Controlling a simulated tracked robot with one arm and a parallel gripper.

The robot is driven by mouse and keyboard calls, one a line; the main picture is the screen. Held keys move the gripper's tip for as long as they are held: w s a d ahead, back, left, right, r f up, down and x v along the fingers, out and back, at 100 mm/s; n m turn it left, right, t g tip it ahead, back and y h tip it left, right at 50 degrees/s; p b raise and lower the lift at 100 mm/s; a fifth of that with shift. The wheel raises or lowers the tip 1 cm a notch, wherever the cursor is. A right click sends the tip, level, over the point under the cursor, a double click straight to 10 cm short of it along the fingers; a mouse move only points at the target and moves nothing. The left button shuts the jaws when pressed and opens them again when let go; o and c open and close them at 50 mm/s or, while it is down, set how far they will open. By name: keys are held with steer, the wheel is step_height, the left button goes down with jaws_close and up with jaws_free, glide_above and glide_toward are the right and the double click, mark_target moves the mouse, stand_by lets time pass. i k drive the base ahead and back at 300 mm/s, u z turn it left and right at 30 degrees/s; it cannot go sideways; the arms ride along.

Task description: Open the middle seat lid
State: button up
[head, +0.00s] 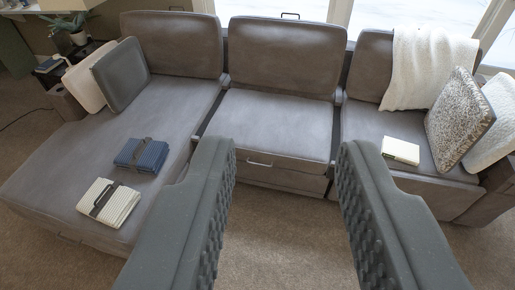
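The grey sofa has a middle seat lid (268,125), a flat cushion that lies closed between the chaise on the left and the right seat. A small metal handle (260,163) sits at the front edge of this lid. My gripper (286,150) is open and empty, with its two ridged dark fingers wide apart. The fingers reach in from the bottom of the head view. The handle shows in the gap between the fingertips, farther off, nearer the left finger. Nothing lies on the middle seat.
Folded blue (142,155) and cream (108,203) textiles lie on the chaise. Pillows (121,75) lean at its left. The right seat holds a pale book-like item (400,150), a white throw (416,68) and a patterned pillow (459,121). Bare carpet (285,235) lies in front of the middle seat.

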mark_target(266, 130)
steer(key=i, duration=2.3)
steer(key=z, duration=2.3)
steer(key=i, duration=1.35)
steer(key=u, duration=2.55)
